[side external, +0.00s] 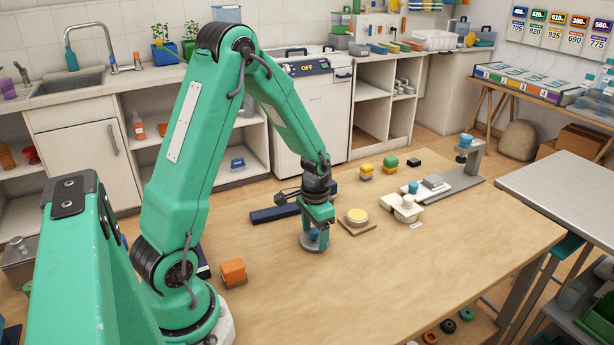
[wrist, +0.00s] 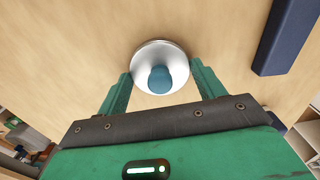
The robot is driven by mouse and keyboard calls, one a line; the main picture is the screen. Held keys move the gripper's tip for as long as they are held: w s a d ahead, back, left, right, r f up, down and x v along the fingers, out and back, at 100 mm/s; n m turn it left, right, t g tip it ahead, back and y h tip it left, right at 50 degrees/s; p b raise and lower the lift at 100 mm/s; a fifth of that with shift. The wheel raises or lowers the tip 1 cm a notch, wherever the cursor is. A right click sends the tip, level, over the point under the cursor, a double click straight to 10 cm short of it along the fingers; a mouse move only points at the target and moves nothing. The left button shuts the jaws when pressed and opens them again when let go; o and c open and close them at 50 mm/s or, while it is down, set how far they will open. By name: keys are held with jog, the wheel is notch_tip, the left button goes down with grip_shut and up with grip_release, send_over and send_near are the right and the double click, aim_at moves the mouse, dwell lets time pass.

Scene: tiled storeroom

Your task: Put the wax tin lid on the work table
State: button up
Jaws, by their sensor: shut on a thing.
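The wax tin lid (side external: 314,245) is a round silver-grey disc with a blue knob. It lies flat, at or just above the wooden work table (side external: 400,285); I cannot tell whether it touches. My gripper (side external: 315,231) points down and is shut on the lid. In the wrist view the lid (wrist: 150,53) shows between the two green fingers of my gripper (wrist: 160,76), knob towards the camera. An open tin with yellow wax (side external: 357,216) stands on a small wooden board to the right of the lid.
A dark blue bar (side external: 274,214) lies behind my gripper and shows in the wrist view (wrist: 287,38). An orange block (side external: 233,272) sits near my base. A white fixture (side external: 404,208) and several coloured blocks stand farther back. The table's front right is clear.

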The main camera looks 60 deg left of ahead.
aim_at(315, 231)
jog(key=o, duration=1)
jog(key=shift+c, duration=0.2)
jog(key=shift+r, duration=0.15)
notch_tip(315, 231, up, 12)
jog(key=shift+d, duration=0.1)
dwell(0.4)
jog(key=s+d+r+t, duration=0.5)
jog(key=s+d+r, duration=0.6)
jog(key=s+d, duration=0.1)
jog(key=shift+s+d+r+t, duration=0.2)
jog(key=shift+s+d+t, duration=0.1)
jog(key=shift+d, duration=0.1)
